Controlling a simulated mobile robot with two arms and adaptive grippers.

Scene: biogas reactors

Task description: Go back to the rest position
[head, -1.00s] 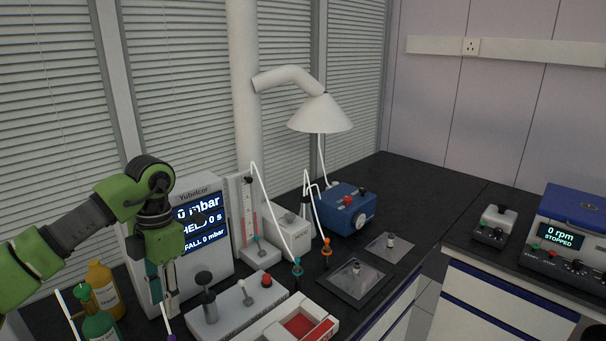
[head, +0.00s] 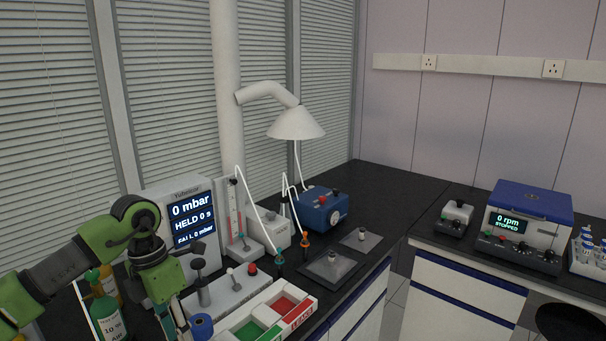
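My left arm comes in from the left in the head view, green and dark grey. Its wrist is bent down and my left gripper (head: 170,318) points downward at the bottom edge, beside a grey valve block (head: 228,290). Its fingertips are cut off or hard to make out, so I cannot tell whether it is open or holds anything. My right gripper is not in the head view. A pressure unit (head: 182,255) behind the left wrist reads 0 mbar and HELD 0 s.
A tray with a red and a green compartment (head: 317,294) lies at the bench front. A blue pump (head: 322,212), a metal plate (head: 318,277) and a white hood (head: 296,123) stand behind. A centrifuge (head: 527,220) reading 0 rpm, STOPPED, and a dark stool (head: 570,322) are at right.

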